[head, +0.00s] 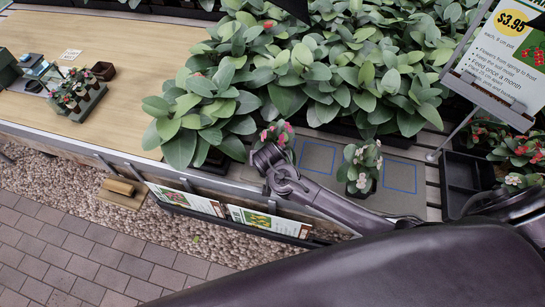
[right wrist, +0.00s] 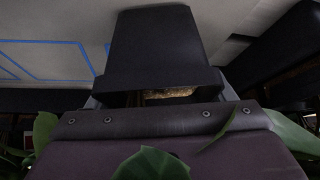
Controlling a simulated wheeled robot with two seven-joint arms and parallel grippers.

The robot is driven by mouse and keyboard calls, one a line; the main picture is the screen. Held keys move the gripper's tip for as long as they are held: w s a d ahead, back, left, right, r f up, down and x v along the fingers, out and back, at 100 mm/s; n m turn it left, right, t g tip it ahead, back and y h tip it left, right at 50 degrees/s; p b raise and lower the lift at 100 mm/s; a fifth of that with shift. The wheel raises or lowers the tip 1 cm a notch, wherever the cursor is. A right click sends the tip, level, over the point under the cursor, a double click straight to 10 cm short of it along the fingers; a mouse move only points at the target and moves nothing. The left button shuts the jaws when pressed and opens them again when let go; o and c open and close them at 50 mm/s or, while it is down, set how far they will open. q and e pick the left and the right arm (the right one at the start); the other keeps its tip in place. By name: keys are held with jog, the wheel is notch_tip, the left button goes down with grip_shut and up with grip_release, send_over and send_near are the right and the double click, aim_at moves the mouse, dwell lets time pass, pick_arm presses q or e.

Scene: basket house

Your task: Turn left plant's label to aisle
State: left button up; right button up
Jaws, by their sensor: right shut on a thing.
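The left plant (head: 275,135), with pink flowers and green leaves, stands on the grey mat at the edge of the big leafy plants. My right arm reaches in from the right, and its gripper end (head: 268,156) is at this plant, covering its pot in the head view. In the right wrist view, the dark tapered pot (right wrist: 150,48) sits between the jaws of my right gripper (right wrist: 155,98), which is shut on it. No label shows on the pot's visible face. A second plant (head: 360,165), with pale pink flowers, stands to the right. My left gripper is not in view.
Blue square outlines (head: 401,177) mark the grey mat. Dense leafy plants (head: 300,70) crowd behind. A price sign (head: 505,55) and black tray (head: 465,180) stand at right. Picture cards (head: 268,222) line the front edge above the paved aisle (head: 70,250). A wooden tabletop (head: 120,50) is at left.

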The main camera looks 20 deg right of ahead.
jog(key=shift+d+n+y, duration=0.1)
jog(key=shift+n+y, duration=0.5)
jog(key=shift+n, duration=0.5)
jog(key=n+y, duration=0.2)
jog(key=n, duration=0.1)
jog(key=shift+r, duration=0.1)
jog(key=n, duration=0.1)
jog(key=n+y, duration=0.1)
jog(key=n+b, duration=0.1)
jog(key=shift+w+a+n+y, duration=0.1)
jog(key=shift+a+n+y, duration=0.15)
jog(key=shift+n+y, duration=0.15)
jog(key=shift+r+n+g+y+p, duration=0.2)
jog(key=shift+n+g+y+p, duration=0.15)
jog(key=shift+n+p, duration=0.4)
jog(key=shift+a+f+n+g+y, duration=0.1)
jog(key=shift+n+g+y, duration=0.2)
jog(key=shift+n, duration=0.35)
jog(key=n, duration=0.1)
jog(key=n+g+y, duration=0.1)
jog(key=shift+a+f+n, duration=0.15)
jog(key=shift+a+n, duration=0.05)
jog(key=shift+n, duration=0.2)
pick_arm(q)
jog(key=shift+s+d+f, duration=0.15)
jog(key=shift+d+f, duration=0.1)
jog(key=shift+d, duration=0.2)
pick_arm(e)
jog(key=shift+s, duration=0.25)
jog(key=shift+f, duration=0.2)
